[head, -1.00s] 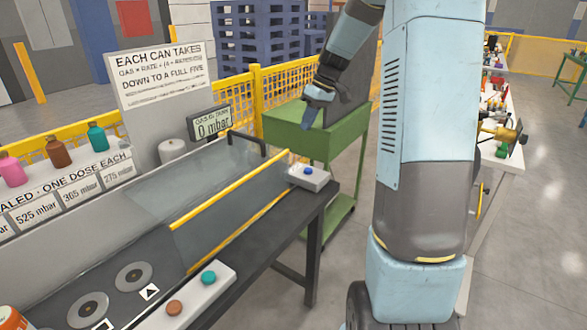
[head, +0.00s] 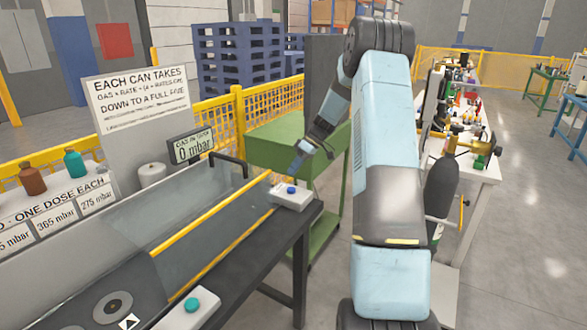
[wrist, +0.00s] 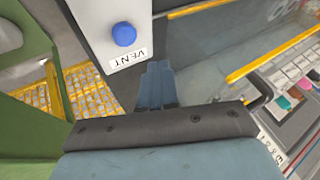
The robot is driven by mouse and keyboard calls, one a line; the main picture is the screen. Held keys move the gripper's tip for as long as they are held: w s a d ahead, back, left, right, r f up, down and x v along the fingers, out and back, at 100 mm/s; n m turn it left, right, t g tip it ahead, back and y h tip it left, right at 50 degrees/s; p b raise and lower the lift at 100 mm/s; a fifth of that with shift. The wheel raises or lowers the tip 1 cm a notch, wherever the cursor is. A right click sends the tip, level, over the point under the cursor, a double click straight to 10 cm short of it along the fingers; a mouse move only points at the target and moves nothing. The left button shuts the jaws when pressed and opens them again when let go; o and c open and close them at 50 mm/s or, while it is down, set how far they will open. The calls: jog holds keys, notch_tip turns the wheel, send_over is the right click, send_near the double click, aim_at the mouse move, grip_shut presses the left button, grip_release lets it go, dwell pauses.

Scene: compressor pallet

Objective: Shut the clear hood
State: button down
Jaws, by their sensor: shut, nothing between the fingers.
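The clear hood (head: 150,222) is a long transparent panel over the dark bench at left in the head view. Its front edge is a yellow bar (head: 208,218), with a gap between it and a second yellow strip (head: 225,247) lower down. A black handle (head: 229,160) stands at the hood's right end. My gripper (head: 297,166) is shut and empty, just behind the white vent box with its blue button (head: 291,190), to the right of the hood. In the wrist view my gripper (wrist: 157,85) shows beside the vent box (wrist: 105,30). Whether they touch is unclear.
A green cart (head: 285,150) stands behind my gripper. A yellow mesh fence (head: 215,115) runs behind the bench. A white table with tools (head: 480,165) stands at right.

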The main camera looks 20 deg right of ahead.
send_over(285, 195)
notch_tip(285, 195, down, 5)
jog(key=s+a, duration=0.1)
jog(key=a, duration=0.1)
jog(key=shift+s+a+f, duration=0.1)
jog(key=shift+s+a, duration=0.6)
jog(key=shift+a, duration=0.05)
